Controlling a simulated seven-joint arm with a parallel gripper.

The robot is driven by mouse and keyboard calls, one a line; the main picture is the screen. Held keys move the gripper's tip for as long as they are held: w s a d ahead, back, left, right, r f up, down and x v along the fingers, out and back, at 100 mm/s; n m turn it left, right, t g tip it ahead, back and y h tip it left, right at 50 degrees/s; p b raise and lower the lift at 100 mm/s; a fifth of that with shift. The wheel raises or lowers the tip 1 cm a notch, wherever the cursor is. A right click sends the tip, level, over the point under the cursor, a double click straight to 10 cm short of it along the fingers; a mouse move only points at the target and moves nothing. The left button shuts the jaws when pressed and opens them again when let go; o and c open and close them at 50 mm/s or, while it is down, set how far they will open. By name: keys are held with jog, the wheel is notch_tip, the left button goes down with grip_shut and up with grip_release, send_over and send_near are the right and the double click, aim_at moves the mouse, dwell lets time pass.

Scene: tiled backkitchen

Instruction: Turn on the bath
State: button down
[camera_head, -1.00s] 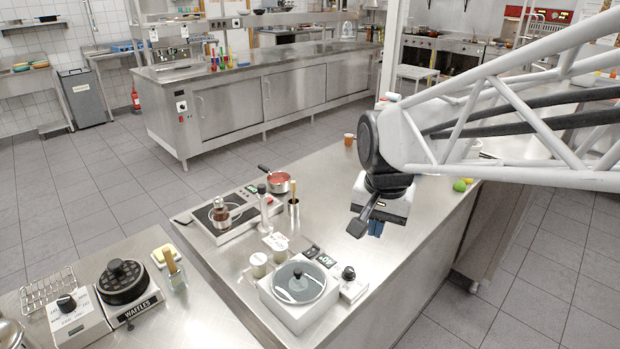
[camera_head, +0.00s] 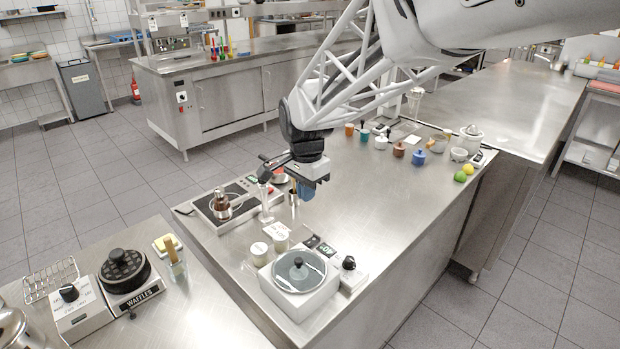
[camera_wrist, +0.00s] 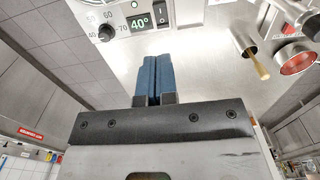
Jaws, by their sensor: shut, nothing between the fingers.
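The bath (camera_head: 292,302) is a pale box with a round grey glass lid (camera_head: 300,268), on the near end of the steel counter. Behind its lid are a black rocker switch (camera_head: 311,242) and a lit 40° display (camera_head: 326,249). A black dial (camera_head: 348,263) stands at its right. The wrist view shows the dial (camera_wrist: 105,32), the 40° display (camera_wrist: 140,22) and the switch (camera_wrist: 163,14) beyond my fingertips. I cannot tell which way the switch is pressed. My gripper (camera_head: 306,192) is shut and empty, its blue fingers (camera_wrist: 151,78) together, above the counter behind the bath and apart from it.
A hot plate with a brown pot (camera_head: 221,205) is farther left. A red pan (camera_wrist: 298,58) and a steel cup with a brass-coloured rod (camera_wrist: 258,66) are near my gripper. The counter right of the bath is clear.

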aim_at(307, 243)
jog(key=shift+f, duration=0.1)
notch_tip(307, 243, down, 14)
jog(key=shift+r, duration=0.1)
dwell(0.9)
